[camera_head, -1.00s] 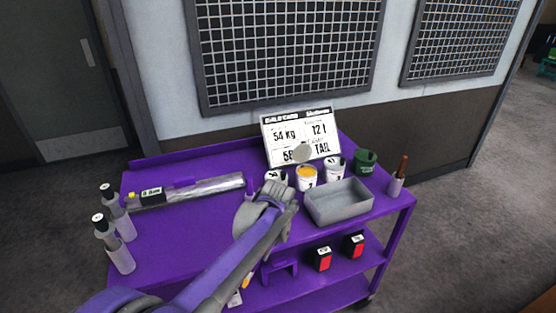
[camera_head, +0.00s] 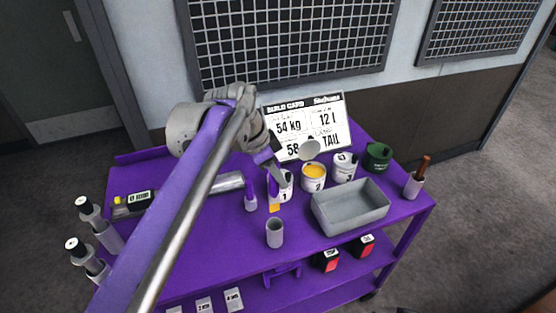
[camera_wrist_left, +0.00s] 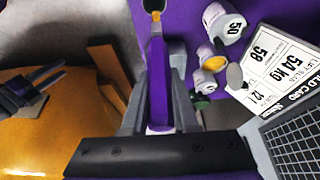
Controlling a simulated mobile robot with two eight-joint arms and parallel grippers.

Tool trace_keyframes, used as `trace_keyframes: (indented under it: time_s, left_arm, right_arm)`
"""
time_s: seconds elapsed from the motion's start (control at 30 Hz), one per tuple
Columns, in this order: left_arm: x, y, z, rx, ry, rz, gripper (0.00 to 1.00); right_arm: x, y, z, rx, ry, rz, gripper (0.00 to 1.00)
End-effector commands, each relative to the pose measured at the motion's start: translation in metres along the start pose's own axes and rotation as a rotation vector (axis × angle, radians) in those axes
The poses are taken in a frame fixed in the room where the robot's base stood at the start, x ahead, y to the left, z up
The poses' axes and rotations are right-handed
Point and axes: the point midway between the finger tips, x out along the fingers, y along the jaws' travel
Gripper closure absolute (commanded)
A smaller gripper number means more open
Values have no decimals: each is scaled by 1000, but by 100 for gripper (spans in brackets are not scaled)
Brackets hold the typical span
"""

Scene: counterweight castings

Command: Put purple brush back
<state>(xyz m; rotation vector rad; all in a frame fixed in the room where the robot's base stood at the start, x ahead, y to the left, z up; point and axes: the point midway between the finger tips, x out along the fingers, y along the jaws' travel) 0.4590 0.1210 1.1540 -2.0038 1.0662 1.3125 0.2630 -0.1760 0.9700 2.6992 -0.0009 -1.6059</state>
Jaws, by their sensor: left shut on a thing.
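The purple brush (camera_wrist_left: 157,85) is held between the fingers of my left gripper (camera_wrist_left: 157,75), its handle running along them. Its orange tip points at the open mouth of the grey cup (camera_wrist_left: 153,4) in the wrist view. In the head view my left gripper (camera_head: 274,172) is above the cart, with the orange brush tip (camera_head: 274,207) pointing down, behind and above the empty-looking grey cup (camera_head: 274,233). The brush appears apart from the cup. What seems to be my right gripper (camera_wrist_left: 42,82) shows at the left of the wrist view; its jaw state is unclear.
Numbered pots (camera_head: 313,180), a grey tray (camera_head: 350,212) and a cup with a brown-handled brush (camera_head: 414,187) stand on the purple cart (camera_head: 200,255). A small purple upright object (camera_head: 250,199) stands left of the pots. Bottles (camera_head: 97,225) stand at the left; a card (camera_head: 320,120) leans behind.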

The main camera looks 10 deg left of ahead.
Motion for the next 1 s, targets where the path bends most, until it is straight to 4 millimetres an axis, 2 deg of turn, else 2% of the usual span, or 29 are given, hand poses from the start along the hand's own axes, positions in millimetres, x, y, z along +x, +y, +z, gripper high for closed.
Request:
trace_keyframes:
  time_s: [0.5, 1.0]
  left_arm:
    - [-1, 0, 0, -2, 4, 1, 100]
    - [37, 1, 17, -3, 2, 3, 100]
  right_arm:
    - [-3, 0, -4, 0, 4, 0, 44]
    - [15, 0, 18, 0, -17, 0, 44]
